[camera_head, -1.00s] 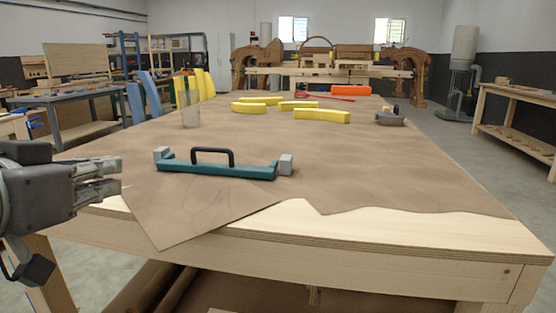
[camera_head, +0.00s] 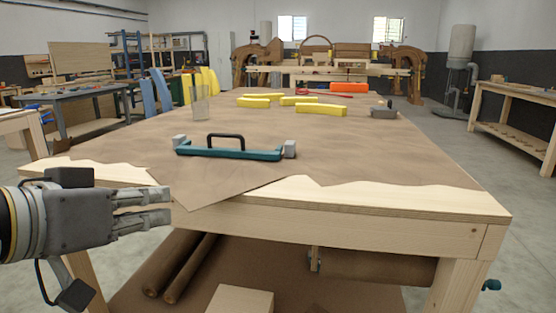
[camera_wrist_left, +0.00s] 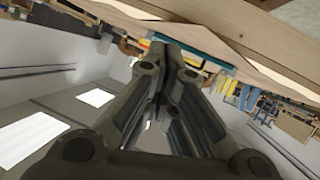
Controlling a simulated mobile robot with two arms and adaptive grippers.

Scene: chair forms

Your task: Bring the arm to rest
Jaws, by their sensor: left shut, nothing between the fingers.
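My left gripper (camera_head: 165,207) comes in from the left, in front of the workbench's near left corner and below its top. Its fingers are together, point right and hold nothing. In the left wrist view the fingers (camera_wrist_left: 165,70) also meet, with the bench edge beyond them. My right gripper is not in view.
The workbench (camera_head: 390,212) bears brown paper (camera_head: 330,155), a teal bar with a black handle (camera_head: 228,151), several yellow curved pieces (camera_head: 321,109), an orange piece (camera_head: 349,87) and a clear container (camera_head: 200,104). Brown rolls (camera_head: 180,264) lie below.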

